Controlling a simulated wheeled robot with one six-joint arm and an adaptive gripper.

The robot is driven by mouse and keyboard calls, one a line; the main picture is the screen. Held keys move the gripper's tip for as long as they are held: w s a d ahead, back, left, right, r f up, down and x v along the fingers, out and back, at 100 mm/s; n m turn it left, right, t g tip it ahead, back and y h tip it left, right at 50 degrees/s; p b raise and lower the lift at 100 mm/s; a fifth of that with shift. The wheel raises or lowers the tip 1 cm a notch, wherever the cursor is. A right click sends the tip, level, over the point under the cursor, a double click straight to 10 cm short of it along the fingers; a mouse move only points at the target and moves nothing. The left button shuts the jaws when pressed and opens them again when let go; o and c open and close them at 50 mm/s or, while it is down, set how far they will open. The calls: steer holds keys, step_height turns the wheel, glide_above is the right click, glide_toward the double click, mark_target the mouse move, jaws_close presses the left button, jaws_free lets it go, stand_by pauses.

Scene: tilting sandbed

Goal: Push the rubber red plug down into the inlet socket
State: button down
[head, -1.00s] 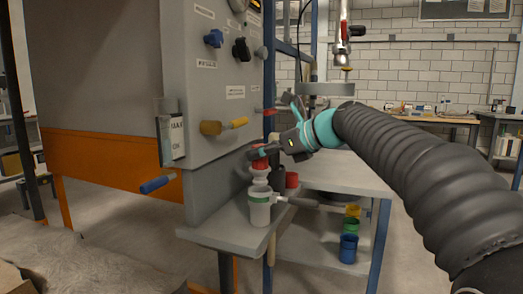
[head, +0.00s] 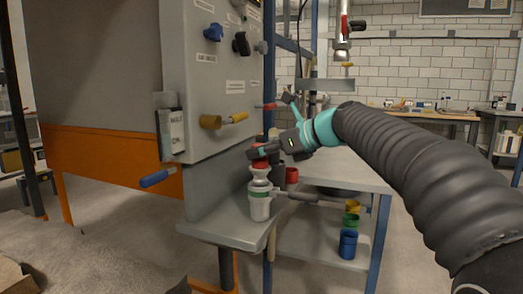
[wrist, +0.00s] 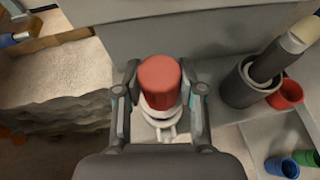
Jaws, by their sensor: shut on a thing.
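The red plug (head: 259,164) has a pale stepped lower part. In the head view it stands upright directly over the grey inlet socket (head: 260,209), which has a green band around its upper part. The plug's lower end meets the socket's mouth; how deep it sits I cannot tell. My gripper (head: 262,153) is shut on the red plug near its top. In the wrist view the red plug top (wrist: 160,82) is between the two fingers of my gripper (wrist: 161,98). The socket's mouth is mostly hidden below it.
The socket stands on a grey ledge (head: 222,230) beside the grey panel (head: 213,80) with valve handles. A dark grey cylinder (wrist: 240,87) and a red cup (wrist: 286,95) stand to the right. Green and blue cups (head: 348,244) are on a lower shelf. A sandbed (wrist: 58,75) lies left.

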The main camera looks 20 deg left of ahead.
mark_target(267, 162)
steer(key=shift+f+b, duration=0.8)
steer(key=shift+f, duration=0.85)
steer(key=c, duration=0.6)
jaws_free()
steer(key=v, duration=1.2)
steer(key=s+d+f+n+t+h, duration=0.1)
steer(key=s+d+f+n+h, duration=0.3)
steer(key=s+d+f+n, duration=0.3)
steer(key=s+d+f+n+h, duration=0.4)
steer(key=s+d+f+n, duration=0.2)
steer(key=s+d+f, duration=0.4)
steer(key=s+d+f+n+t+h, duration=0.1)
steer(key=s+d+f+n+h, duration=0.4)
steer(key=s+f, duration=0.5)
steer(key=shift+s+d+f+n+t, duration=0.15)
steer(key=shift+d+f+n, duration=0.5)
steer(key=shift+d+f, duration=0.25)
steer(key=shift+s+d+f+n+t, duration=0.15)
steer(key=shift+d+f+n, duration=0.5)
steer(key=shift+d+f, duration=0.2)
